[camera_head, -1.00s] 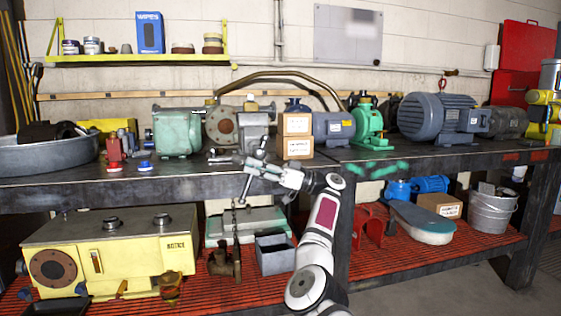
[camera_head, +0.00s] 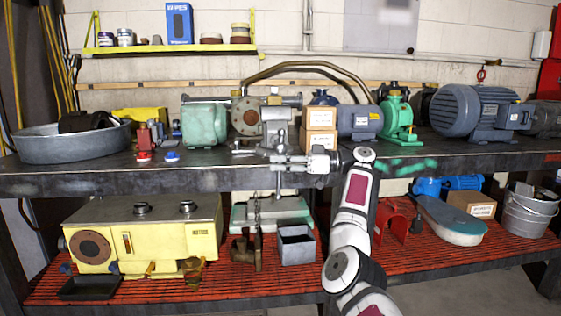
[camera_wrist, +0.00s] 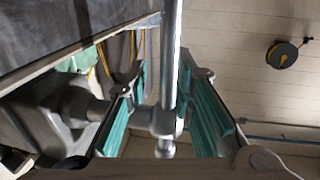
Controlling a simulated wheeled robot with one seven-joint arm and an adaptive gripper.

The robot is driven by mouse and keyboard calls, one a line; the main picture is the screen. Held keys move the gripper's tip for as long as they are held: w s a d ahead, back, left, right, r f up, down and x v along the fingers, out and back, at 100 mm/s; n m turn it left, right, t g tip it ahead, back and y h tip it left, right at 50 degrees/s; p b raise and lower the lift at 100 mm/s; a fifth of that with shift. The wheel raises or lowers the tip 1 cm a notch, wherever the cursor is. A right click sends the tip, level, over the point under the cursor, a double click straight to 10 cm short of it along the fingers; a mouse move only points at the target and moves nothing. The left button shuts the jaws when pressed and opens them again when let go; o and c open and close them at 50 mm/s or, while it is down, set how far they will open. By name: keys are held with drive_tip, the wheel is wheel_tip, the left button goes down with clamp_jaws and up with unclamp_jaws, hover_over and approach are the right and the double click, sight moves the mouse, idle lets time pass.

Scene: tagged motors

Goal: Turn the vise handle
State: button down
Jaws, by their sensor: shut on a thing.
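The grey metal vise (camera_head: 277,127) stands at the bench's front edge. Its bar-shaped handle (camera_head: 279,186) hangs close to upright in front of that edge. In the wrist view the handle bar (camera_wrist: 171,55) runs from the top edge down between the fingers, through a round hub (camera_wrist: 157,121) on the screw. My gripper (camera_head: 281,162) is at the handle just in front of the vise, shut on it. In the wrist view its teal-padded fingers (camera_wrist: 163,105) lie on either side of the bar. The gripper hides part of the handle in the head view.
Cardboard boxes (camera_head: 320,130) and a blue-grey motor (camera_head: 360,122) stand right of the vise. A green pump (camera_head: 204,123) stands left. The bench's front edge (camera_head: 110,184) lies close to my gripper. Below, a yellow machine (camera_head: 140,240) and a grey bin (camera_head: 296,247) stand on the red shelf.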

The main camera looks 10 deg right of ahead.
drive_tip(key=shift+w+d+r+t, duration=0.2)
drive_tip(key=shift+w+d+t, duration=0.1)
drive_tip(key=shift+w+t, duration=0.1)
drive_tip(key=c, duration=1.6)
unclamp_jaws()
drive_tip(key=shift+c, duration=0.2)
drive_tip(key=v, duration=1.2)
drive_tip(key=shift+f, duration=0.2)
